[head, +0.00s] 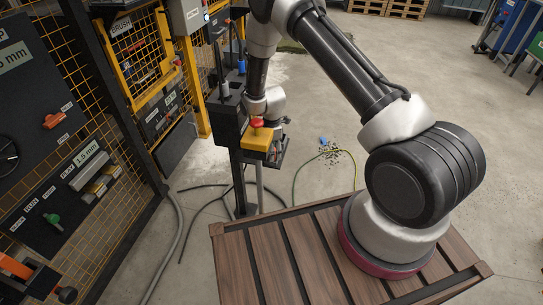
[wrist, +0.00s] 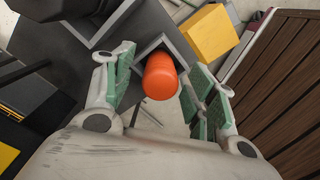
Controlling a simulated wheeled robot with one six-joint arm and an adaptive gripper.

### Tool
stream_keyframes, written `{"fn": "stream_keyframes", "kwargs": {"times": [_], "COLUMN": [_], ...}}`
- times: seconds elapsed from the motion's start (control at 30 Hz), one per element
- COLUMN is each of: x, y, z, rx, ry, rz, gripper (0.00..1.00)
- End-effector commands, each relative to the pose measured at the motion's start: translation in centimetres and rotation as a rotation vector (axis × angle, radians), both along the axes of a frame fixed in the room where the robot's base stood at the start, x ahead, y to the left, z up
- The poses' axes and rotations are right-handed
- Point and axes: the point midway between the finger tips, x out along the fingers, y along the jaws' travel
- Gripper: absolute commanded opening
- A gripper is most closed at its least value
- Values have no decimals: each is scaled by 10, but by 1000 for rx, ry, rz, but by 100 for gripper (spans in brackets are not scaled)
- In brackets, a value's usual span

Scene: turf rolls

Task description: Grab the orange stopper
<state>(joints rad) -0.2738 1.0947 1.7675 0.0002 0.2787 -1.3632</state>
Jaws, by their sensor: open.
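The orange stopper (wrist: 160,77) is a rounded orange cylinder in the middle of the wrist view. It stands at the corner of a grey square-edged frame (wrist: 178,45). My gripper (wrist: 161,82) is open, with a green-padded finger on each side of the stopper. Gaps show between the stopper and both fingers, and nothing is held. In the head view my wrist is beside a dark post-mounted holder (head: 229,118). I cannot make out the stopper or the fingertips there.
A yellow box (head: 257,139) with a red knob (head: 257,122) is close to my wrist; a yellow block also shows in the wrist view (wrist: 209,33). Control panels and yellow mesh fencing line the left. Cables lie on the floor.

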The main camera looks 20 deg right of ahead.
Motion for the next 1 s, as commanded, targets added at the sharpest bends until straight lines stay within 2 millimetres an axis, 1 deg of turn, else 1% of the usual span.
{"fn": "stream_keyframes", "kwargs": {"times": [0.2, 0.27, 0.4, 0.47, 0.77, 0.87, 0.97, 1.0], "x": [0, 0, 0, 0, 0, 0, 1, 1], "y": [0, 0, 0, 0, 0, 0, 0, 0], "z": [-1, -1, -1, -1, 1, 11, 30, 39], "rx": [0, 0, 0, 0, 0, 0, 1, 1], "ry": [0, 0, 0, 0, 0, -1, -3, -4], "rz": [0, -1, -1, -1, -1, -1, -1, -1], "gripper": [57, 46, 20, 10, 10, 10, 10, 10]}}
